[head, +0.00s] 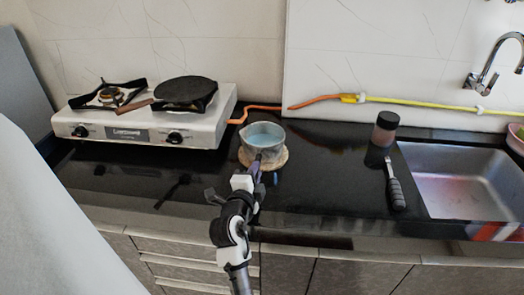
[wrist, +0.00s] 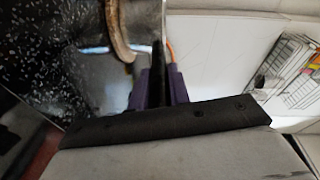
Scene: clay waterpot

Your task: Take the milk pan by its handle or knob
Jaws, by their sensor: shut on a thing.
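The milk pan (head: 247,155) is a small grey pot with a pale blue inside. My gripper (head: 257,167) reaches the pan's near side, where the handle is. In the wrist view my gripper's purple fingers (wrist: 155,88) are shut on a dark, narrow piece that appears to be the handle. The gripper covers most of the handle in the head view.
A white gas stove (head: 205,132) with a dark flat pan (head: 186,91) stands at left. At right are a dark-lidded jar (head: 384,133), a black-handled tool (head: 396,193) and a metal sink (head: 465,185). The counter between pan and jar is clear. An orange hose runs behind.

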